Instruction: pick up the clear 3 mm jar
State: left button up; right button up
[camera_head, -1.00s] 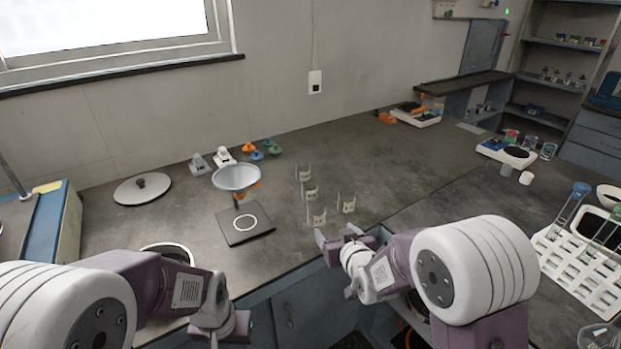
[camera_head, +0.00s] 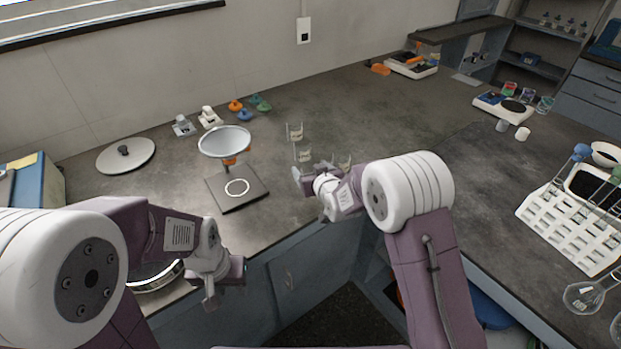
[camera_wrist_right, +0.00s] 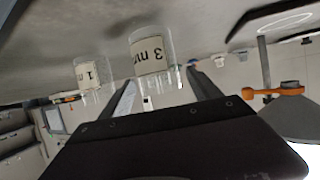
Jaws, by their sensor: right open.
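The clear 3 mm jar (camera_wrist_right: 152,52) shows in the right wrist view with a white label reading 3. That view appears upside down. My right gripper (camera_wrist_right: 163,76) is open and empty, and the jar is just beyond its fingertips, roughly in line with the gap. A second clear jar marked 1 (camera_wrist_right: 91,76) stands to its left in that view. In the head view my right gripper (camera_head: 314,170) is at the group of clear jars (camera_head: 304,156) and partly hides them; their labels are unreadable there. My left gripper (camera_head: 211,290) hangs by the counter's front edge, its jaws unclear.
A funnel on a stand (camera_head: 224,142) with a dark base (camera_head: 237,188) stands left of the jars. A round lid (camera_head: 125,156) lies further left. A white tube rack (camera_head: 570,222) and a scale (camera_head: 505,107) are at right. The counter behind the jars is clear.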

jog(key=shift+w+a+f, duration=0.15)
jog(key=shift+w+f, duration=0.05)
jog(key=shift+w, duration=0.2)
jog(key=shift+s, duration=0.1)
jog(key=shift+r, duration=0.1)
jog(key=c, duration=1.5)
jog(key=shift+o, duration=0.2)
jog(key=d+r+p, duration=0.3)
jog(key=d+r, duration=0.8)
jog(key=shift+s+d, duration=0.3)
jog(key=shift+d, duration=0.1)
